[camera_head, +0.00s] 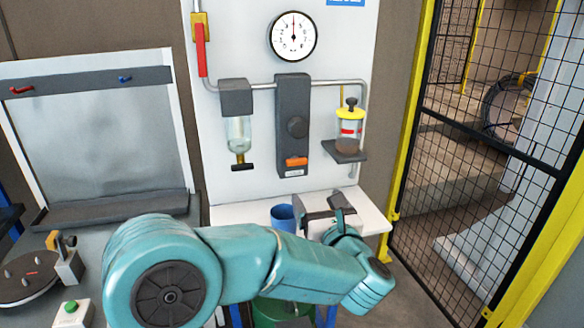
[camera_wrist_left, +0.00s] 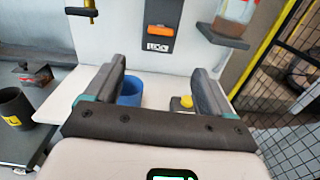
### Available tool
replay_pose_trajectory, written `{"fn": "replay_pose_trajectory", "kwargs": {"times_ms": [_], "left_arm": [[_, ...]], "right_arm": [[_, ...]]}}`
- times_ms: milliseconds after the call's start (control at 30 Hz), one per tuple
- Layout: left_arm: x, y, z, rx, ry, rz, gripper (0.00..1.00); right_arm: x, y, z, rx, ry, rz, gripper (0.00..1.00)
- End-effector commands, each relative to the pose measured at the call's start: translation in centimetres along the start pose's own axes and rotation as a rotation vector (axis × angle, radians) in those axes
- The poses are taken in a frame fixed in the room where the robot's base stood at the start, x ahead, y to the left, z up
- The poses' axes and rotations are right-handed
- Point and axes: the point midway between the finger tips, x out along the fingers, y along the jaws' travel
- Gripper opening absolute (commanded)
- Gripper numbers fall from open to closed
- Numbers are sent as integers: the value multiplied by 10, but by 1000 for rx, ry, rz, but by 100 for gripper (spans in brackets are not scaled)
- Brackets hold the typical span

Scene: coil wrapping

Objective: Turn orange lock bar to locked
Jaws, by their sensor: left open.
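The orange lock bar (camera_head: 296,161) lies horizontally on the lower part of a dark grey upright block (camera_head: 293,100) on the white panel, above a small white label. It also shows in the left wrist view (camera_wrist_left: 160,30), at the top centre. My left gripper (camera_head: 330,197) is below and a little right of the bar, in front of the panel. In the left wrist view its two fingers (camera_wrist_left: 160,82) are wide apart, with nothing between the tips. The bar is beyond the fingertips and apart from them. My right gripper is not in either view.
A blue cup (camera_head: 283,217) stands on the white shelf (camera_head: 235,214) below the panel. A glass bowl unit (camera_head: 239,135) hangs left of the block; a yellow-capped jar (camera_head: 349,118) stands on a bracket at right. A yellow-framed mesh fence (camera_head: 402,160) bounds the right.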

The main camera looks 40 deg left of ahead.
Motion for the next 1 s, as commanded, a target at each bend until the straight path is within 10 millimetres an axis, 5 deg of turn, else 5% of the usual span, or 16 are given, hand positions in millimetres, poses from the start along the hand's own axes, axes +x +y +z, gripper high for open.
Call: {"fn": "replay_pose_trajectory", "kwargs": {"times_ms": [167,700,1000], "left_arm": [[11,1,7,-41,-2,18,83],[132,4,7,-35,-1,16,83],[161,4,4,-35,-1,13,83]], "right_arm": [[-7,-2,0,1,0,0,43],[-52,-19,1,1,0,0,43],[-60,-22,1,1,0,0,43]]}}
